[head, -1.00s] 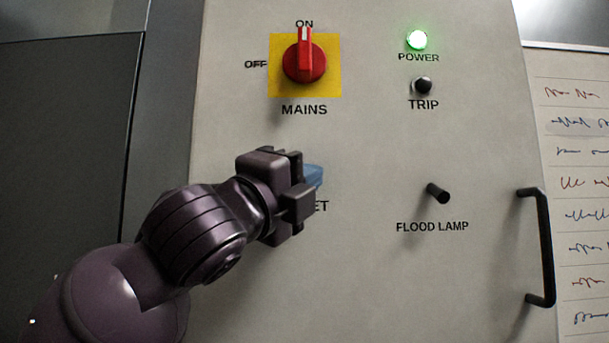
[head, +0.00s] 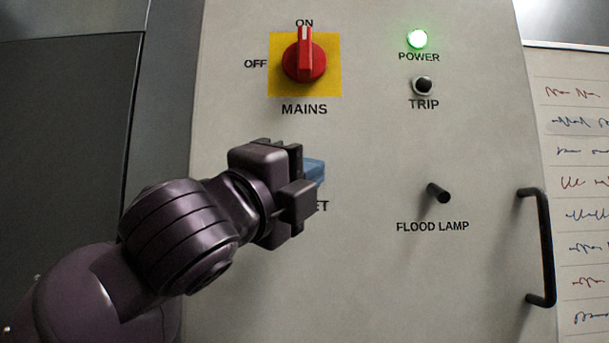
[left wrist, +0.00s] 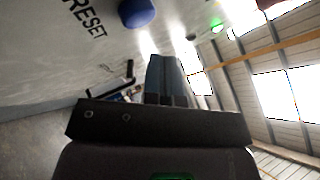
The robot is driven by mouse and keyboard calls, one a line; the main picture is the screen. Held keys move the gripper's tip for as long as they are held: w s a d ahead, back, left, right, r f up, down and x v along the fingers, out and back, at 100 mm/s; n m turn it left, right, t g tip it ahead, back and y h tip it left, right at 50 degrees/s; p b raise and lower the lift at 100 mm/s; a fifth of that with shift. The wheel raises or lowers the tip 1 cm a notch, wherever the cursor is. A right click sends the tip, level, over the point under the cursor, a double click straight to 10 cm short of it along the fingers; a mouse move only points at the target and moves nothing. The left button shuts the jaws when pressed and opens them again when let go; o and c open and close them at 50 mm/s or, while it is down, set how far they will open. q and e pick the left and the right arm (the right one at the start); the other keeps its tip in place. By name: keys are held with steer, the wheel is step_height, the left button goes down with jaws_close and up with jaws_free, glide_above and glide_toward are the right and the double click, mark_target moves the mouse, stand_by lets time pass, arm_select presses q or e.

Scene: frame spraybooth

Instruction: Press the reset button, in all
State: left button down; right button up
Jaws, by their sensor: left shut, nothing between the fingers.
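The blue round reset button (left wrist: 137,12) shows at the top of the left wrist view, beside its RESET label (left wrist: 87,18). In the head view my left gripper hides the button and most of the label; only "ET" (head: 320,206) shows. My left gripper (head: 318,172) is in front of the panel, its bluish fingers pointing toward it. In the left wrist view the fingers (left wrist: 165,60) are shut together and empty, with a visible gap to the button. My right gripper is not in view.
The grey panel (head: 370,270) carries a red mains knob (head: 304,62) at ON, a lit green power lamp (head: 417,39), a dark trip lamp (head: 424,85) and a flood lamp toggle (head: 438,193). A black handle (head: 545,247) sticks out at the right.

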arm_select(q)
steer(key=shift+s, duration=1.85)
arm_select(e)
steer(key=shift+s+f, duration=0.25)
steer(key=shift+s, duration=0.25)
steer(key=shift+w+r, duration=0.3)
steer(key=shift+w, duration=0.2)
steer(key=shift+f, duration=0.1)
